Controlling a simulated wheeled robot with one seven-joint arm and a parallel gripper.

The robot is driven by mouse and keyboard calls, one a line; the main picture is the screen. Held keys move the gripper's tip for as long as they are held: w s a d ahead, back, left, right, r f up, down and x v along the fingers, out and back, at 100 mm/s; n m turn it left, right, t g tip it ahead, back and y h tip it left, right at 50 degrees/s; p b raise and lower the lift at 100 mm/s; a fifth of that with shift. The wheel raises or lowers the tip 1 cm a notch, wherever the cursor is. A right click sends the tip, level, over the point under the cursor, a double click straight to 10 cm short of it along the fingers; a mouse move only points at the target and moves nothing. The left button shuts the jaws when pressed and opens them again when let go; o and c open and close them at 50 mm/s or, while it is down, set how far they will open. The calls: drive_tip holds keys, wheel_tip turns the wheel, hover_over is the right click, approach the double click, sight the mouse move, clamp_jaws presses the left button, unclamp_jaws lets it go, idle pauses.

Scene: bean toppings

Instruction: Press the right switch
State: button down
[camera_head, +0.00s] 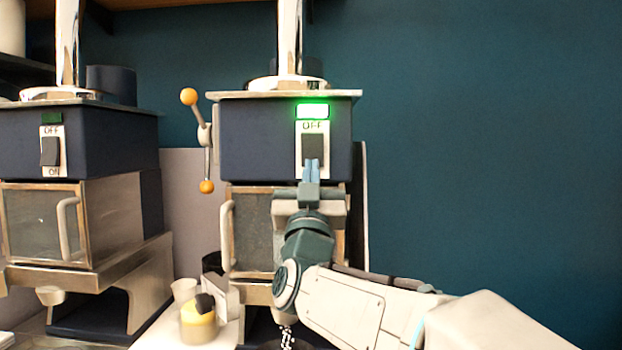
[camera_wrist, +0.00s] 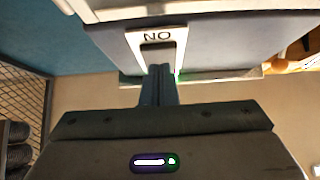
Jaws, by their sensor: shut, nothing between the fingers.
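The right switch (camera_head: 312,147) is a dark rocker on a white plate on the right machine's dark blue front. The lamp (camera_head: 312,111) above it glows bright green. My gripper (camera_head: 312,168) is shut and empty, its blue-grey fingers pointing up at the switch's lower end. In the wrist view the shut fingers (camera_wrist: 160,72) reach the switch (camera_wrist: 157,50), beside an upside-down ON label. The fingertips seem to touch the switch, but contact is not certain. The fingers hide the plate's lower part in the head view.
A left machine has its own switch (camera_head: 50,151) and an unlit dark green lamp (camera_head: 52,118). A lever with orange knobs (camera_head: 188,97) stands left of the right machine. Cups and a yellow-banded jar (camera_head: 199,322) sit below. The wall side at right is clear.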

drive_tip(key=b+v, duration=0.5)
drive_tip(key=v, duration=0.7)
drive_tip(key=shift+f, duration=0.3)
